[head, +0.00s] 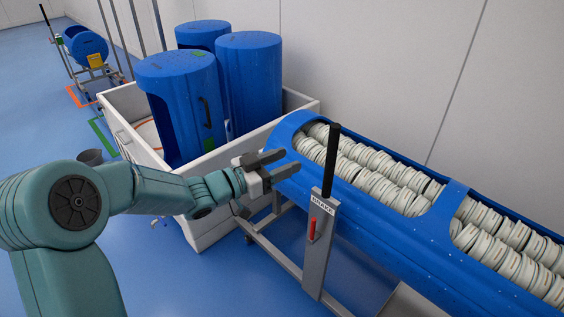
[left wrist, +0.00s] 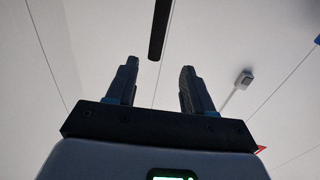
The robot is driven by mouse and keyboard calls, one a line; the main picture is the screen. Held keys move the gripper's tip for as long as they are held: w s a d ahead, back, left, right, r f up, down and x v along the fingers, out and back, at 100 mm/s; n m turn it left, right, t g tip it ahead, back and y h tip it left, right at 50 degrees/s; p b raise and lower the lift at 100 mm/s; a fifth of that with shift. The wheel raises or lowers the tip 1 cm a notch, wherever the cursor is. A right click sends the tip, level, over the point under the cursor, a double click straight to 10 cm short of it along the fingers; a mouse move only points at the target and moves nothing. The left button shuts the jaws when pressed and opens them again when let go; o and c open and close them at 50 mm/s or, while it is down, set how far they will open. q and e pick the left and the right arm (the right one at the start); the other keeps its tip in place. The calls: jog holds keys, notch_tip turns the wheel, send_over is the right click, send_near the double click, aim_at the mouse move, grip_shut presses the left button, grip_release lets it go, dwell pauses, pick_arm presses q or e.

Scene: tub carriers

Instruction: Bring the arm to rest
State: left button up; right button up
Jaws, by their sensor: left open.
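My left arm comes in from the left in the head view, bent at the elbow. Its gripper (head: 277,166) is open and empty, in front of the rounded end of a long blue tub (head: 375,212) on a metal carrier; I cannot tell whether it touches the tub. In the left wrist view the two dark fingers (left wrist: 158,88) stand apart with nothing between them, against a pale wall or ceiling. A black-gripped lever (head: 331,160) with a plate marked BRAKE stands just right of the gripper. My right gripper is not in view.
The tub holds rows of pale round discs (head: 365,168). A white crate (head: 133,140) with several blue drums stands behind the gripper. Blue floor is open at far left.

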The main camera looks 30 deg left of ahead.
pick_arm(q)
jog(key=s+d+f+n+g+y+p, duration=0.1)
jog(key=s+d+f+n+g, duration=0.2)
jog(key=f, duration=0.5)
jog(key=s+d+f+n+g+p, duration=0.1)
jog(key=s+d+f+p, duration=0.1)
jog(key=d+f, duration=0.45)
jog(key=s+d+f+n+g+y+p, duration=0.1)
jog(key=s+d+f+n+g, duration=0.2)
jog(key=f, duration=0.5)
jog(key=s+f+g+y, duration=0.1)
jog(key=s+f+g, duration=0.1)
jog(key=s, duration=0.5)
jog(key=s+f+g+y, duration=0.1)
jog(key=s+f+g, duration=0.2)
jog(key=s+f, duration=0.2)
jog(key=s+f+n+g+y, duration=0.1)
jog(key=s+f+g, duration=0.2)
jog(key=s, duration=0.5)
jog(key=shift+s+d+f+p, duration=0.25)
jog(key=shift+s+f+p, duration=0.15)
jog(key=shift+f, duration=0.25)
jog(key=shift+w, duration=0.1)
